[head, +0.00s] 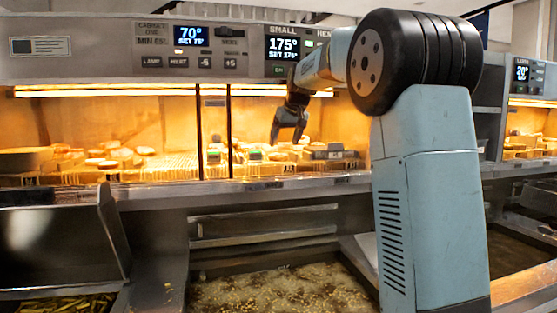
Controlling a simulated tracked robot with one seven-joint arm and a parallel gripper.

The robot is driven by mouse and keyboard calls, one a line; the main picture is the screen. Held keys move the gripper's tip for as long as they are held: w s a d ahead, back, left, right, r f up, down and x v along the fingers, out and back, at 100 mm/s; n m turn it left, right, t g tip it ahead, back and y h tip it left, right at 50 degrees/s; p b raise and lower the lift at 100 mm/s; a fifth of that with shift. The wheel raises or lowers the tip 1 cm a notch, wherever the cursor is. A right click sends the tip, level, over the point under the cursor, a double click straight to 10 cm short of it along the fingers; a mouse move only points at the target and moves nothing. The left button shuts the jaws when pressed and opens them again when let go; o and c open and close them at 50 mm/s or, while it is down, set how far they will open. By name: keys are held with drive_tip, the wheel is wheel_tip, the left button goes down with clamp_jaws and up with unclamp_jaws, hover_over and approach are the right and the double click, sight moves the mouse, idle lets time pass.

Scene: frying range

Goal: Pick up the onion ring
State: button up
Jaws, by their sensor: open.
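My gripper (287,138) hangs from my arm in front of the lit warming cabinet, pointing down. It looks small and dark; its jaws are open, with nothing seen between them. Golden fried pieces (118,154) lie in the left bay of the cabinet, and more pieces (285,153) lie in the right bay, below and behind my gripper. They are too small to tell which one is the onion ring.
A metal ledge (250,188) runs along the cabinet's front. Dark posts (215,130) divide its bays. Below is a fryer vat (280,287) with bubbling oil. A raised metal lid (60,245) stands at the left above a bin of green-yellow pieces (65,304).

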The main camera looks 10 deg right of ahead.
sight(279, 158)
drive_tip(key=shift+a+x, duration=0.2)
drive_tip(key=shift+x, duration=2.75)
drive_tip(key=shift+s, duration=0.15)
drive_tip(key=shift+c, duration=0.3)
drive_tip(key=shift+f, duration=0.15)
drive_tip(key=c, duration=0.5)
